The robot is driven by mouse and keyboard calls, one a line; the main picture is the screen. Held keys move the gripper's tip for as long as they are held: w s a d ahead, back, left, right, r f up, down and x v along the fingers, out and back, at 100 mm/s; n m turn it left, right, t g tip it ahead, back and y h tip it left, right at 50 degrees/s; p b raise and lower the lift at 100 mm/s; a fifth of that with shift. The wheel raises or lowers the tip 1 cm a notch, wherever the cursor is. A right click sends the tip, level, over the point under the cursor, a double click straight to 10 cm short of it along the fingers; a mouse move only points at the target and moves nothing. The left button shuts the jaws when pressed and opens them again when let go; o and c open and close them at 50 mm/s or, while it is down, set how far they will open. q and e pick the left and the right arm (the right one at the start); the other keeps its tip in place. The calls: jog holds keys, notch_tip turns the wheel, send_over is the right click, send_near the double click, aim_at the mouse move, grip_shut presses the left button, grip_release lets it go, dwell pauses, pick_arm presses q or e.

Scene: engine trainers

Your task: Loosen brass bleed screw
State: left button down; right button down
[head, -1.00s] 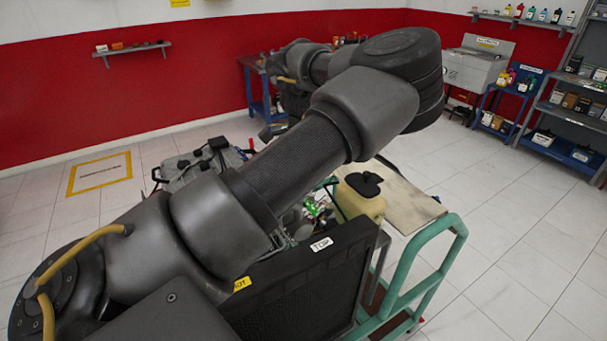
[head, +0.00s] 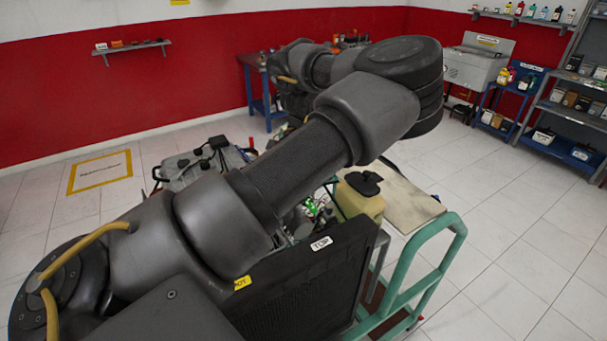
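The brass bleed screw cannot be made out; my large dark arm crosses the middle of the head view and covers much of the engine trainer. Parts of the trainer show around the arm: a black radiator panel (head: 312,287) with a white label, a yellowish tank (head: 361,201) with a black cap, and a small bright green spot among engine parts. The trainer's green tubular frame (head: 408,270) stands at the right. Neither gripper shows; the hand end of the arm is hidden behind its own links.
A wooden board (head: 408,200) lies on the trainer beside the tank. A grey engine unit (head: 203,163) sits left of my arm. A blue-legged bench (head: 259,98), a sink (head: 477,65) and shelves (head: 567,118) stand at the back. The tiled floor at right is clear.

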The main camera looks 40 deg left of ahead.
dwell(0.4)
pick_arm(q)
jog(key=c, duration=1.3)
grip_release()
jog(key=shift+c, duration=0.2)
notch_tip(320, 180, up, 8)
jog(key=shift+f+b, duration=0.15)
jog(key=shift+b, duration=0.9)
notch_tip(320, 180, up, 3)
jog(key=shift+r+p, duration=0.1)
jog(key=shift+p, duration=0.7)
